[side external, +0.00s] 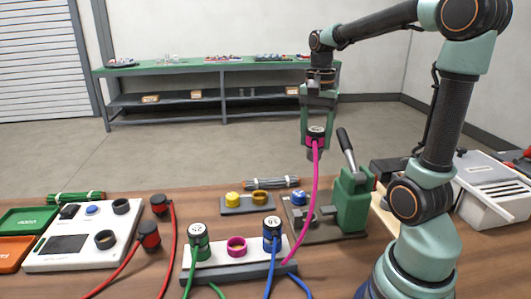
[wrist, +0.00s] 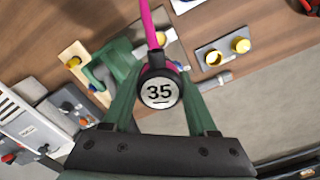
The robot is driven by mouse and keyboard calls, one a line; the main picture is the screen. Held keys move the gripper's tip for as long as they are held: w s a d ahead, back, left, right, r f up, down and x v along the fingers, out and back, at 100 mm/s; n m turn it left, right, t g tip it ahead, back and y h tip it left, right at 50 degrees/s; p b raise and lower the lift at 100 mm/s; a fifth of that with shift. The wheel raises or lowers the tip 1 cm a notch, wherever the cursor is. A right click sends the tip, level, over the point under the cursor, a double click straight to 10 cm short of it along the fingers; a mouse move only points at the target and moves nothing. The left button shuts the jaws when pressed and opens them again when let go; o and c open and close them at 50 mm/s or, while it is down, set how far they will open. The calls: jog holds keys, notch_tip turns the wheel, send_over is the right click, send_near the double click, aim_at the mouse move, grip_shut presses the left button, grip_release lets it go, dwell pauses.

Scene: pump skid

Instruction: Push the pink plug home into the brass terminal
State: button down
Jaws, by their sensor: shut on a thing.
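My gripper (side external: 317,128) is shut on the pink plug (side external: 316,140), high above the bench. The plug has a dark body, a pink cable and a white end cap marked 35, which shows between the green fingers in the wrist view (wrist: 159,92). Its tip points down in the side view. The same terminal shows in the wrist view (wrist: 214,58). The held plug is well apart from it.
A white block (side external: 210,255) in front holds a green-cable plug (side external: 197,238), an empty pink ring (side external: 236,246) and a blue-cable plug (side external: 272,234). A green lever clamp (side external: 352,200) stands right of the brass terminal. A white meter (side external: 85,238) lies left.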

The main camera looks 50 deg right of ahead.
jog(key=w+f, duration=1.6)
jog(key=w, duration=0.1)
jog(key=shift+w+d+f, duration=0.15)
jog(key=shift+f, duration=0.1)
jog(key=shift+f, duration=1.75)
dwell(1.3)
jog(key=shift+c, duration=0.6)
grip_release()
jog(key=shift+r, duration=0.1)
